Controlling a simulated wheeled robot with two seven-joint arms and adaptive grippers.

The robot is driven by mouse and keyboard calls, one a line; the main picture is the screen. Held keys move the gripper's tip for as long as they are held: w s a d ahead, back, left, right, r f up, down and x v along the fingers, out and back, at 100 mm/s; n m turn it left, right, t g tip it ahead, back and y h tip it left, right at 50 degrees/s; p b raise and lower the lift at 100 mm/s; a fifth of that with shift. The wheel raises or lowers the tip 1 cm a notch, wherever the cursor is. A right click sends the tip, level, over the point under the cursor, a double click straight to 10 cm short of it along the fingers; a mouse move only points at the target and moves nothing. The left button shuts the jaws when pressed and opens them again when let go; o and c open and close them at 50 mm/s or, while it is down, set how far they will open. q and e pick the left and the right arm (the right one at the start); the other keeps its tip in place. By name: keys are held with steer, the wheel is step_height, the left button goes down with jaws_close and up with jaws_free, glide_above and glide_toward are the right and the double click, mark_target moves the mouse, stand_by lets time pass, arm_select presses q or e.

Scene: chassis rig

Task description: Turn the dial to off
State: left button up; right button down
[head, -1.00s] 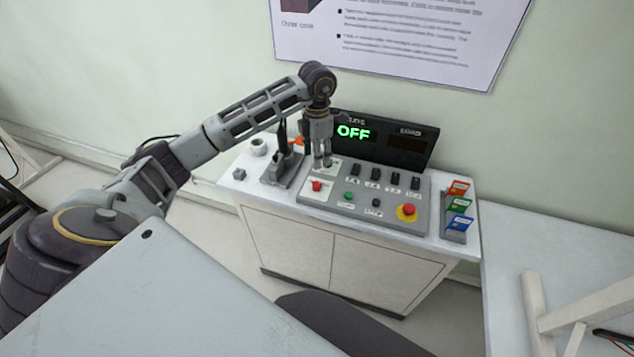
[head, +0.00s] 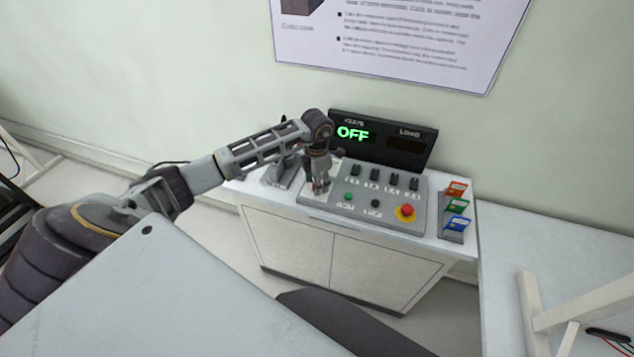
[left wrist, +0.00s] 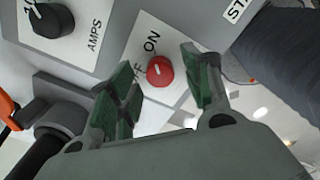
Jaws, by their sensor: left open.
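The red dial (left wrist: 160,70) sits on a white plate marked ON and OFF, with the OFF label partly covered. A pale pointer line shows on the dial. My left gripper (left wrist: 157,64) is open, with one green-padded finger on each side of the dial; I cannot tell whether they touch it. In the head view the left gripper (head: 320,187) points down over the front left of the control panel (head: 335,207) and mostly hides the dial. The display (head: 380,138) reads OFF in green. My right gripper is not in view.
Black knobs (head: 374,175) line the panel behind, and a red emergency button (head: 406,210) is at its right. A lever unit (head: 280,175) stands close to the gripper's left. A card rack (head: 453,225) stands at the cabinet's right end.

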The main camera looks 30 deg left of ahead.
arm_select(q)
steer(key=shift+f, duration=0.45)
steer(key=c, duration=1.1)
